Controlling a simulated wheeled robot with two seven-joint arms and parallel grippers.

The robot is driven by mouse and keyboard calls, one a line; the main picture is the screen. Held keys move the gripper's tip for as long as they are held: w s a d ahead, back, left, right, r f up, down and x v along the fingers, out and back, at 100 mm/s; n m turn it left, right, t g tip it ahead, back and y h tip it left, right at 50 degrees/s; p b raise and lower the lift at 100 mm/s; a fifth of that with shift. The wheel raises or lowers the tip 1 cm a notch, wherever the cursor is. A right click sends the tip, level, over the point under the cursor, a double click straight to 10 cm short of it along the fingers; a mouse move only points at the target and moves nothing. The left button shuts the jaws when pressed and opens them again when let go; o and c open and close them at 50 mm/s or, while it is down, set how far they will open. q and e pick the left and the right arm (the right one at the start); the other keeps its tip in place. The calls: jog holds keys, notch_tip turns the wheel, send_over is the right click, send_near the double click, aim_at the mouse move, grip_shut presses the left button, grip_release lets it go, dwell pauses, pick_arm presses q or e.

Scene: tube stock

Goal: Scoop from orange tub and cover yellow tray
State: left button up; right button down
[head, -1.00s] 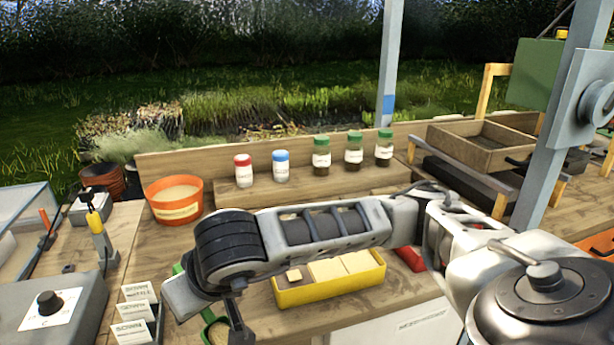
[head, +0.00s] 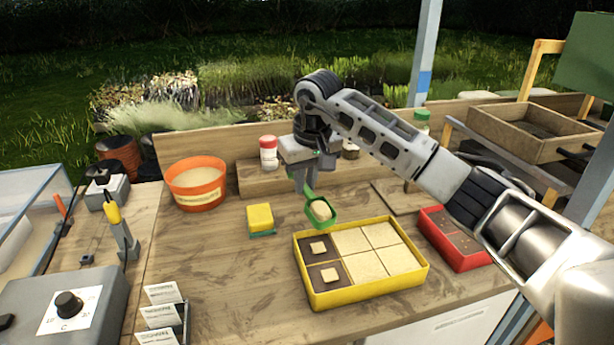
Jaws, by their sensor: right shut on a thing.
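The orange tub (head: 197,199) stands at the back left, filled with pale material and bearing a label. The yellow tray (head: 365,289) lies on the bench at front centre. Its middle and right cells are covered in pale material. Its two left cells show dark soil, each with a small pale patch in the middle. My right gripper (head: 305,182) is shut on a green scoop (head: 321,212), seemingly by its handle. The scoop holds a pale heap and hangs just behind the tray's back left edge. My left gripper is not in view.
A yellow block (head: 260,217) on a green base sits left of the scoop. A red tray (head: 457,243) lies to the right. A red-lidded jar (head: 268,152) and other jars, partly hidden by my arm, stand on the back shelf.

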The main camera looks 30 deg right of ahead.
aim_at(313, 195)
jog(key=shift+w+d+f, duration=0.1)
jog(key=shift+w, duration=0.05)
jog(key=f+b, duration=0.1)
jog(key=b, duration=0.1)
jog(key=shift+t+b, duration=0.3)
jog(key=shift+b, duration=0.1)
jog(key=shift+s+f+b, duration=0.1)
jog(key=shift+s+b, duration=0.2)
jog(key=shift+b, duration=0.55)
jog(key=t+b, duration=0.1)
jog(key=b, duration=0.3)
jog(key=shift+s+f+t, duration=0.3)
jog(key=shift+f+t, duration=0.05)
jog(key=shift+t, duration=0.05)
jog(key=t+b, duration=0.1)
jog(key=b, duration=0.2)
jog(key=shift+s+b, duration=0.25)
jog(key=shift+b, duration=0.05)
jog(key=b, duration=0.1)
jog(key=t+b, duration=0.1)
jog(key=shift+s+d+f+b, duration=0.15)
jog(key=shift+s+b, duration=0.2)
jog(key=shift+s+t+b, duration=0.2)
jog(key=shift+t+b, duration=0.3)
jog(key=shift+b, duration=0.1)
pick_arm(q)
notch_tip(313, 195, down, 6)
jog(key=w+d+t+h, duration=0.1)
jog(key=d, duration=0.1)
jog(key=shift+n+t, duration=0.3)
